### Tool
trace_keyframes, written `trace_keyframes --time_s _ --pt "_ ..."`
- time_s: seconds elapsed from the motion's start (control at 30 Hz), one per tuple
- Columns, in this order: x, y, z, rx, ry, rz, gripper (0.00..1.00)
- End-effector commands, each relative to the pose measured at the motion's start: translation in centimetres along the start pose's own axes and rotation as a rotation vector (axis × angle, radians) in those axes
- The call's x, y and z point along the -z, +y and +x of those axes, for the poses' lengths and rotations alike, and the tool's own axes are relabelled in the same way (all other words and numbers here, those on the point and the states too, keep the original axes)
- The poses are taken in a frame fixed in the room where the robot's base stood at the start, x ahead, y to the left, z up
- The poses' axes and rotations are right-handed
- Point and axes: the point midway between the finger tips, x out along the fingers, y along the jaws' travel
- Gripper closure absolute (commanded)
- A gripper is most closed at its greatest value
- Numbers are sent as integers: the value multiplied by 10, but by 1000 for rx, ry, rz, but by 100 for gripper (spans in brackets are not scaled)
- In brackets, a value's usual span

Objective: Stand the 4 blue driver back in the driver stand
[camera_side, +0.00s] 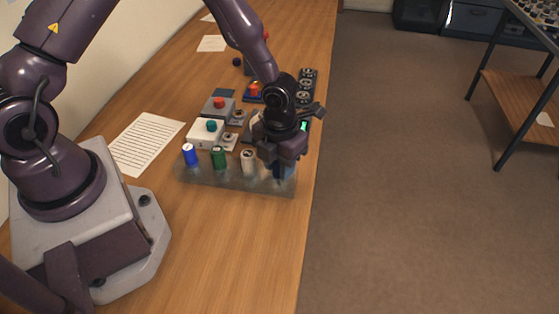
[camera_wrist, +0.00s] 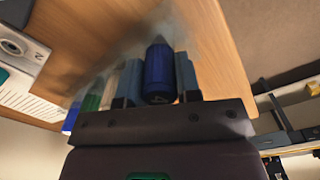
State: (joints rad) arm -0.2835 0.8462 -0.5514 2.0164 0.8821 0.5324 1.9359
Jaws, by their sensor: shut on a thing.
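The driver stand (camera_side: 222,180) is a long, low grey block near the table's right edge. In it stand a blue-handled driver (camera_side: 190,154), a green one (camera_side: 218,157) and a whitish one (camera_side: 248,160). My gripper (camera_side: 284,168) is low over the stand's right end. In the wrist view, my gripper (camera_wrist: 159,84) is shut on a dark blue driver (camera_wrist: 159,68), with a finger on each side. The green handle (camera_wrist: 91,103) shows to its left. The held driver's lower end is hidden, so I cannot tell whether it is seated in the stand.
Behind the stand are a white box with a green knob (camera_side: 206,133) and a grey box with a red knob (camera_side: 218,107). A black tray of round parts (camera_side: 305,88) lies farther back. A written sheet (camera_side: 146,143) lies left. The front table area is clear.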

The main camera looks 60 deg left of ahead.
Motion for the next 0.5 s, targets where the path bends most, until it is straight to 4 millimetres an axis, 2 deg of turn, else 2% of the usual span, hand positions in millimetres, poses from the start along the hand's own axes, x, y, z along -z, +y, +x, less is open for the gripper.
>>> trace_keyframes --time_s 0.37,0.4,0.5 --pt "0 0 5 -1 -1 1 90" --pt "0 0 4 -1 -1 1 60" --pt "0 0 4 -1 -1 0 39"
